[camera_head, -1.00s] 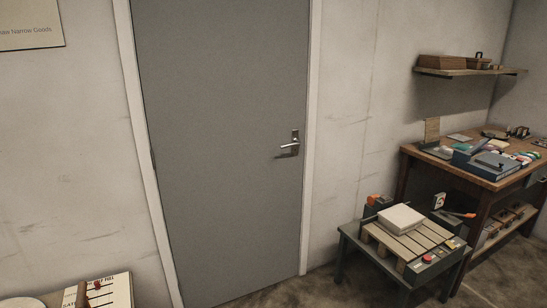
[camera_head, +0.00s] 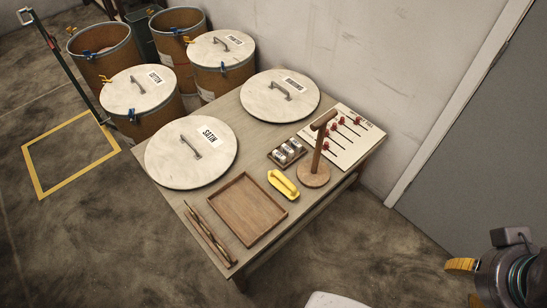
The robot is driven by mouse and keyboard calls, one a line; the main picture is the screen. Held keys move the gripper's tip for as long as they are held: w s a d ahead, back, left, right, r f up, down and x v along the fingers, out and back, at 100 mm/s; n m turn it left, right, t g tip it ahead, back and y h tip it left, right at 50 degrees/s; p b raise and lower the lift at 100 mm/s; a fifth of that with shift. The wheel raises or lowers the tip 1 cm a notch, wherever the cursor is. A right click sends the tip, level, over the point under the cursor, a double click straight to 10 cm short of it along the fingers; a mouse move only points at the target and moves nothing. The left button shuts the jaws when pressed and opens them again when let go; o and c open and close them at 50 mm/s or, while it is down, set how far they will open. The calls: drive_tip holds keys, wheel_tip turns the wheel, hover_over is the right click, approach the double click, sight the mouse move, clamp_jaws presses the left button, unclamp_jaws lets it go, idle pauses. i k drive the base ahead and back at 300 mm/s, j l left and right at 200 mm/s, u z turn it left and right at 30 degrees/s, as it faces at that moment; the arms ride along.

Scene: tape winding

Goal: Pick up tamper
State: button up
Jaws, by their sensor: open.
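A wooden piece with a round disc base, an upright stem and a crossbar on top, which looks like the tamper (camera_head: 314,172), stands upright on the wooden table (camera_head: 262,150), near its right end. My gripper (camera_head: 460,283) is at the lower right, partly cut off by the frame edge. Its yellow fingers are apart with nothing seen between them. It is off to the right of the table, well away from the tamper.
On the table, a yellow tool (camera_head: 283,184), a small tray of pieces (camera_head: 287,152), an empty wooden tray (camera_head: 247,208) and a board with red-headed pins (camera_head: 343,133) surround the tamper. Two round lids (camera_head: 191,152) lie there too. Drums (camera_head: 142,100) stand behind. Floor (camera_head: 345,245) in front is clear.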

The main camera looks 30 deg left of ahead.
sight(313, 173)
drive_tip(key=i+u, duration=0.15)
drive_tip(key=u, duration=0.35)
drive_tip(key=i+u, duration=0.15)
drive_tip(key=u, duration=0.3)
drive_tip(key=i+l+u, duration=0.1)
drive_tip(key=u, duration=0.4)
drive_tip(key=i+l+u, duration=0.15)
drive_tip(key=u, duration=0.35)
drive_tip(key=i+l+u, duration=0.1)
drive_tip(key=u, duration=0.35)
drive_tip(key=i+l+u, duration=0.2)
drive_tip(key=u, duration=0.2)
drive_tip(key=i+l+u, duration=0.25)
drive_tip(key=u, duration=0.2)
drive_tip(key=i+l+u, duration=0.1)
drive_tip(key=l+u, duration=0.3)
drive_tip(key=j, duration=0.1)
